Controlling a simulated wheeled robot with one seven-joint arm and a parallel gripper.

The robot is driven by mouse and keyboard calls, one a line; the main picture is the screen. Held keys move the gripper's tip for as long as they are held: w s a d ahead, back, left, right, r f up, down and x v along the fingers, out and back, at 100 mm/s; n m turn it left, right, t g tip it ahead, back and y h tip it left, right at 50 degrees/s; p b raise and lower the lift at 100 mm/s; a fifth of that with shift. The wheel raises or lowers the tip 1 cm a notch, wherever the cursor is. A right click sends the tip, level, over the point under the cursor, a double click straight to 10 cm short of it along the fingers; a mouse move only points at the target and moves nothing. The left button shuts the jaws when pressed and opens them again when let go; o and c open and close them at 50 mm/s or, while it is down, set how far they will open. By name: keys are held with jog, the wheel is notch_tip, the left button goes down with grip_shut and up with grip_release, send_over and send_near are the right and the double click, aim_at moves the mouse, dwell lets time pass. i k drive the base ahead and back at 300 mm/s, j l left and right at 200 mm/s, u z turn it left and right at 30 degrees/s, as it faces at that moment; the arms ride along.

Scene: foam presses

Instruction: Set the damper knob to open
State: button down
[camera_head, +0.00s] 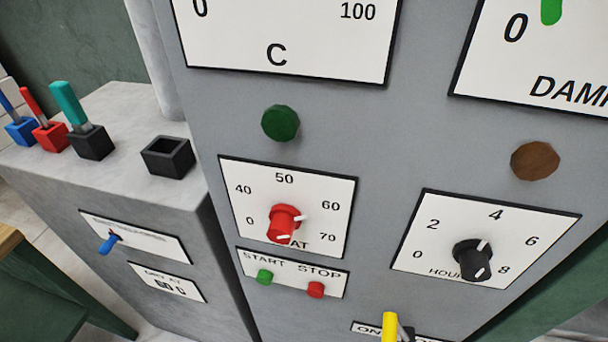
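No knob in view has a readable damper label. A white dial plate reading "0" and "DAM…" (560,88) is cut off at the top right, with part of a green mark on it. A red knob (283,226) sits on a plate marked 0 to 70, its label partly hidden and ending in "AT". A black knob (472,259) sits on a plate marked 0 to 8, labelled "HOU…". A yellow handle (389,326) stands at the bottom edge in front of a small plate (367,327) whose text is mostly hidden. My gripper is not in view.
The grey panel also carries a green button (265,277), a red button (316,289), a green lamp (281,123) and a brown lamp (535,160). On the left, a lower grey cabinet (110,120) carries blue, red and teal levers, a black empty socket (168,157) and a small blue lever (108,244).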

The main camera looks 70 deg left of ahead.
aim_at(105, 248)
jog(key=k+u, duration=0.15)
jog(key=u, duration=2.1)
